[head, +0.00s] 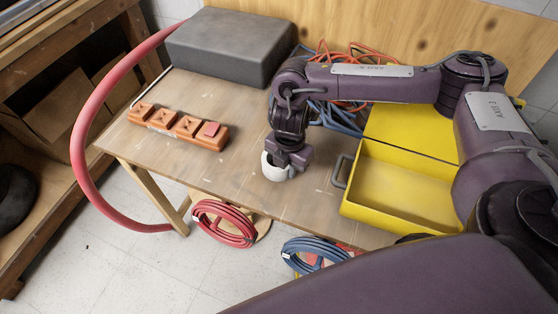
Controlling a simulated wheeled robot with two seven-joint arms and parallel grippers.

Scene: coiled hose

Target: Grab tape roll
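A white rounded thing, which looks like the tape roll (273,173), is on the wooden table near its front edge, left of the yellow toolbox. My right gripper (287,160) points down directly over it and hides part of it. The gripper's fingers meet or overlap the roll in the picture, but I cannot tell whether they are closed on it. My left gripper is not in view.
The open yellow toolbox (400,190) stands right of the gripper. An orange block with several pyramid-topped parts (178,127) and a dark grey box (232,48) are on the table (235,188). Orange and blue cables lie behind my arm. Red (225,222) and blue coiled hoses (312,254) are below the front edge.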

